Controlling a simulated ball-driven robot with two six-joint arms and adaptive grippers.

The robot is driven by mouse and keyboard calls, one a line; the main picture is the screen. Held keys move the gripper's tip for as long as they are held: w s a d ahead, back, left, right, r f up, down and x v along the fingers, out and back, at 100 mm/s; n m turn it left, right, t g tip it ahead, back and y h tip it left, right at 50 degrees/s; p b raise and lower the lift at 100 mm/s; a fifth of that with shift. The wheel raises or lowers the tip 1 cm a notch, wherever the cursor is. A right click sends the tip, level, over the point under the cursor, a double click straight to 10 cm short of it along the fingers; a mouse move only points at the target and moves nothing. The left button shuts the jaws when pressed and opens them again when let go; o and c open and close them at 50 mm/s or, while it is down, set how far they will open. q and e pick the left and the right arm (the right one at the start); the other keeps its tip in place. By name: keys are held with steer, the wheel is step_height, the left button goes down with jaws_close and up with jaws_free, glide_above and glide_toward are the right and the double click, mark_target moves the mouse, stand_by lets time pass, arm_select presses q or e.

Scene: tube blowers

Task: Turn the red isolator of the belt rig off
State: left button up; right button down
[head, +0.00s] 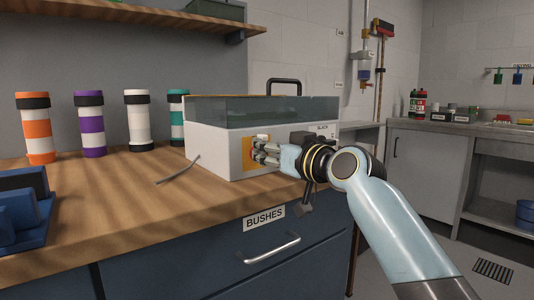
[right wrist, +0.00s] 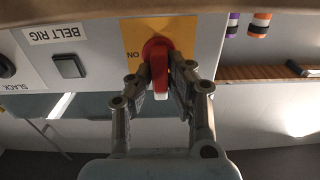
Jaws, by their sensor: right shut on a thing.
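The belt rig (head: 210,150) is a white box with a clear cover and a black handle, standing on the wooden bench. Its front has a yellow plate (head: 247,148). In the right wrist view the red isolator (right wrist: 158,55) sits on the yellow plate (right wrist: 183,25), beside the word ON. Its red handle points down in that picture. My right gripper (head: 257,152) is at the plate, and its fingers (right wrist: 160,84) are shut on the isolator, one on each side. In the head view the fingers hide the isolator. My left gripper is not in view.
Several banded tubes, including an orange one (head: 38,128) and a purple one (head: 90,124), stand along the back of the bench. Blue blocks (head: 22,205) lie at the left. A black square button (right wrist: 69,66) and a SLACK knob (right wrist: 5,67) are on the rig's front.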

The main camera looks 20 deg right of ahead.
steer(key=shift+f, duration=0.15)
steer(key=c, duration=1.3)
jaws_free()
steer(key=v, duration=1.2)
